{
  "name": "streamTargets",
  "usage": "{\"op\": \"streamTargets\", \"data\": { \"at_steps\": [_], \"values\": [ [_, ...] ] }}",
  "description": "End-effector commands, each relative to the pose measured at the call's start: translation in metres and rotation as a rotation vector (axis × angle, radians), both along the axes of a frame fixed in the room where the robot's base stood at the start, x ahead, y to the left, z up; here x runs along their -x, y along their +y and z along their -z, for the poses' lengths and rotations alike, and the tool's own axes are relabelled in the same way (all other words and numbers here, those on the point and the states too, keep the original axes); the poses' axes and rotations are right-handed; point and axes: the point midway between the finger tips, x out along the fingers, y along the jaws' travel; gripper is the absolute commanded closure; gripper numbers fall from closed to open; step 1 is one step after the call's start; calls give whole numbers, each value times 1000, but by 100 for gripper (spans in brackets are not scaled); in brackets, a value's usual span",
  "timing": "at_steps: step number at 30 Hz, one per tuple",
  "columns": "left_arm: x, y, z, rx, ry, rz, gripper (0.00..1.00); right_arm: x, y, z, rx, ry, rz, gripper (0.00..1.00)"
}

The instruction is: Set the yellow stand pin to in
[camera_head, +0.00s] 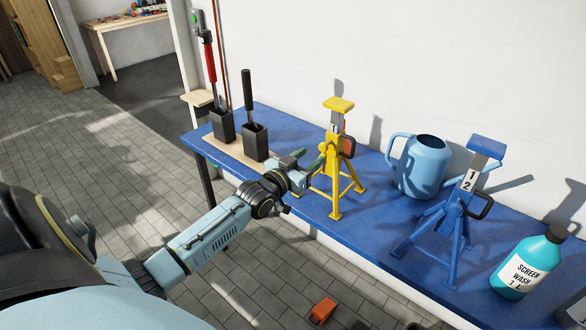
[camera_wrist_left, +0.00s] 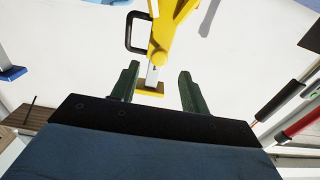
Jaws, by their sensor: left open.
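The yellow stand (camera_head: 338,165) stands upright on the blue bench, with a flat yellow head on top and a white numbered column. A dark loop handle (camera_head: 348,147), apparently its pin, is on the stand's right side; whether it is in or out I cannot tell. My left gripper (camera_head: 311,161) is open and empty, just left of the stand's upper body. In the left wrist view the stand (camera_wrist_left: 172,25) looks upside down, its column and head lying between the open fingers (camera_wrist_left: 157,87) in the picture. The black loop (camera_wrist_left: 128,32) shows there at upper left. Contact is not clear.
A blue watering can (camera_head: 420,165) stands right of the yellow stand. A blue stand (camera_head: 462,205) and a screen wash bottle (camera_head: 528,262) are farther right. Black holders (camera_head: 255,142) with upright tools stand at left. A white wall is close behind.

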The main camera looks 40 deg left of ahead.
Motion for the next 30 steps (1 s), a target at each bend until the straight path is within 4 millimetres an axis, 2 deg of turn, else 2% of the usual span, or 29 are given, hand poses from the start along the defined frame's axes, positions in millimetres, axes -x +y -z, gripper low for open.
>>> {"op": "streamTargets", "data": {
  "at_steps": [1,6,12,30],
  "values": [
    [11,0,1,0,2,0,55,0,0,-1,0,0,0,64],
    [40,0,1,1,3,0,55,0,0,-1,0,0,0,64],
    [59,0,0,1,1,0,55,0,0,0,0,0,0,64],
    [63,0,0,0,1,-1,55,0,0,0,0,0,0,64]
  ]
}}
